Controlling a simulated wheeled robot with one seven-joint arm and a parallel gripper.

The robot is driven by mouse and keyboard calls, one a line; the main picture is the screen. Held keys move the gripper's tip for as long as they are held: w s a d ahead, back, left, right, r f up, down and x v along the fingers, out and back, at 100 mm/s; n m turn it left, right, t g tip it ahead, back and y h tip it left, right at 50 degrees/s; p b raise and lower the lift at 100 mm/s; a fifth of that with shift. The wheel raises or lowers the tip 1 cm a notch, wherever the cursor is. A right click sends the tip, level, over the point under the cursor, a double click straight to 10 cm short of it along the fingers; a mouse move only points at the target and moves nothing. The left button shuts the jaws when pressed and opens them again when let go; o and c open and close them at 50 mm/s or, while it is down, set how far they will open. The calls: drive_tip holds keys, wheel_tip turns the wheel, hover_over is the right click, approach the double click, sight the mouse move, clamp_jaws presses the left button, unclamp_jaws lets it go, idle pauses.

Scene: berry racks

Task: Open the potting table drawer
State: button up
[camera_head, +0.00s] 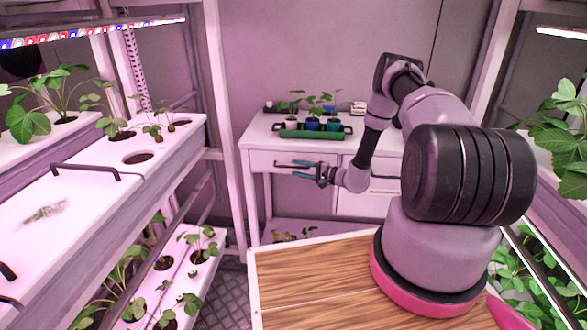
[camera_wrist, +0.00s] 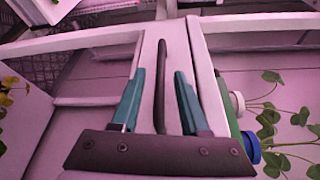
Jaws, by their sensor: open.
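The white potting table (camera_head: 262,137) stands at the back against the wall. Its left drawer front (camera_head: 262,160) lies behind my gripper and looks closed. In the wrist view, a dark bar handle (camera_wrist: 162,95) runs lengthwise on the pale drawer front (camera_wrist: 150,50). My gripper (camera_head: 294,170) is open in front of this drawer, its jaws seen from the side. In the wrist view, my gripper's (camera_wrist: 159,75) two teal fingers lie on either side of the handle, with gaps visible. I cannot tell whether the fingertips touch the drawer front.
A green tray (camera_head: 290,134) with blue and white seedling pots stands on the tabletop. Another drawer front (camera_head: 365,204) is lower right, partly behind my arm. Racks of plants (camera_head: 140,165) flank the left; more plants (camera_head: 560,130) are at right. A low shelf (camera_head: 325,227) lies under the table.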

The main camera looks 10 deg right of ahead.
sight(279, 161)
drive_tip(key=shift+x, duration=1.25)
clamp_jaws()
idle(0.5)
